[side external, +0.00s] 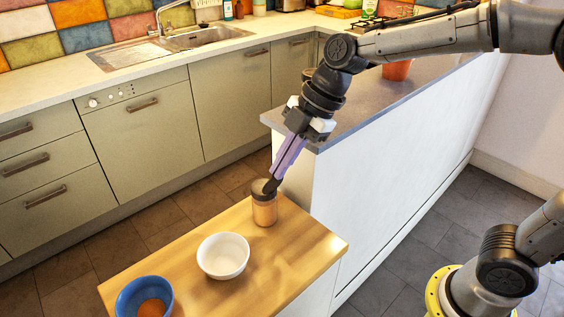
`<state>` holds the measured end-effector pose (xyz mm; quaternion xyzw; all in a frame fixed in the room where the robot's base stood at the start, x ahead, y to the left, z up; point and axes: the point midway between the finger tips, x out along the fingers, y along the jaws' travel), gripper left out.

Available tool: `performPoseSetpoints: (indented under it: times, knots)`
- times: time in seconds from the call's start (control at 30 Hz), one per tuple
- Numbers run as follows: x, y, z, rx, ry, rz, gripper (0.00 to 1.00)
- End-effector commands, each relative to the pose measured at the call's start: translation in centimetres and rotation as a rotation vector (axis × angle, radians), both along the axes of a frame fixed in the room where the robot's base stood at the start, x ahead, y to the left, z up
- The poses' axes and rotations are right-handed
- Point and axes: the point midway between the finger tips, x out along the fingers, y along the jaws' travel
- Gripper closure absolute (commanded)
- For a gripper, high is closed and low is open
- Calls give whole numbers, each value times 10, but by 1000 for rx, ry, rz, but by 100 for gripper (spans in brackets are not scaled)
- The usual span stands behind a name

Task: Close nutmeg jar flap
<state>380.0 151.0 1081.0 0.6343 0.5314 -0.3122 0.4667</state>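The nutmeg jar (264,210) stands upright near the back right part of the wooden table top. It has a see-through body with light brown contents and a dark top. My gripper (271,185) points down at the jar from the upper right, with its dark fingertips at or very near the dark top. I cannot tell whether they touch. The fingertips overlap the top and partly hide it, so the flap's position is not clear. The fingers look close together, but their gap is too small to make out.
A white bowl (223,256) stands in front of the jar to the left. A blue bowl (130,294) with something orange inside is at the front left of the table (285,262). A raised grey counter (385,97) stands behind the table at right.

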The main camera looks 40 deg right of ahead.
Motion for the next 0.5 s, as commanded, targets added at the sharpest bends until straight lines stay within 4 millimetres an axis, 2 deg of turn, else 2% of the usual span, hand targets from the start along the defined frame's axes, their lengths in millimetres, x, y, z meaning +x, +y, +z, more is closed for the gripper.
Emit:
performPoseSetpoints:
  times: [0.27,0.5]
  knots:
    - [6,0,1,0,61,-2,100]
    - [19,0,2,-1,212,-1,100]
